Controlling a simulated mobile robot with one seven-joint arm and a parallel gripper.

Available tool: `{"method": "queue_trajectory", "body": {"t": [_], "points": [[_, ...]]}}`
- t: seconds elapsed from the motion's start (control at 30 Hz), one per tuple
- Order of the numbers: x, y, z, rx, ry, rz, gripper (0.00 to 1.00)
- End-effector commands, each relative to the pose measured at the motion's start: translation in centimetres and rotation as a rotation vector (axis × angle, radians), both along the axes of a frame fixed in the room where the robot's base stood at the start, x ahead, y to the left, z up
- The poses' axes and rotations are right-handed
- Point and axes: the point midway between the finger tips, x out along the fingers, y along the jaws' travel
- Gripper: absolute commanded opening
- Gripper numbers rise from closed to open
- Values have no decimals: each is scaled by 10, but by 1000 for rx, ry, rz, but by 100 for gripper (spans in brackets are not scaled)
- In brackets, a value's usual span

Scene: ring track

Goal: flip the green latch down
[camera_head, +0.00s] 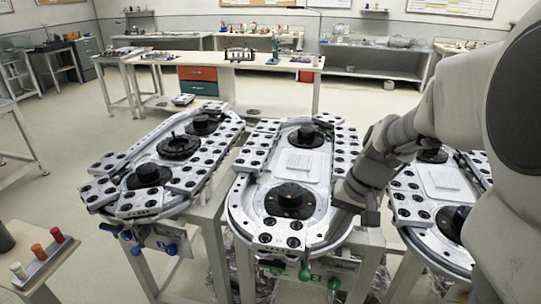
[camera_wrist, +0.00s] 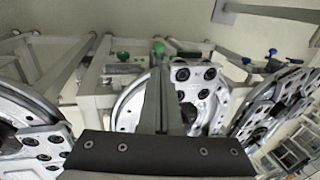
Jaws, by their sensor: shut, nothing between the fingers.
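Two green latch knobs show low on the front of the middle ring track (camera_head: 237,215). The left green knob (camera_head: 304,273) hangs just under the track's front end, and the right green knob (camera_head: 334,283) sits slightly lower. In the wrist view one green knob (camera_wrist: 159,47) appears just past my fingertips and the other green knob (camera_wrist: 123,56) to its left. My gripper (camera_wrist: 162,72) is shut and empty, its fingers in line with the nearer-looking knob. I cannot tell if they touch.
A small stand (camera_head: 45,262) with coloured pegs is at lower left. Workbenches (camera_head: 262,62) stand behind. A strip of floor lies between the tracks and benches.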

Motion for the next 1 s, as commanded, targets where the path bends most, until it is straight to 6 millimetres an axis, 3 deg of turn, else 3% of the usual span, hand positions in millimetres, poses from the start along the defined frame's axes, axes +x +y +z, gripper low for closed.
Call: {"method": "queue_trajectory", "body": {"t": [0.63, 0.77, 1.0], "points": [[5, -2, -14, 11, 19, -13, 0], [6, 2, -30, 12, 19, -13, 0], [9, 15, -81, 12, 23, -12, 0]]}}
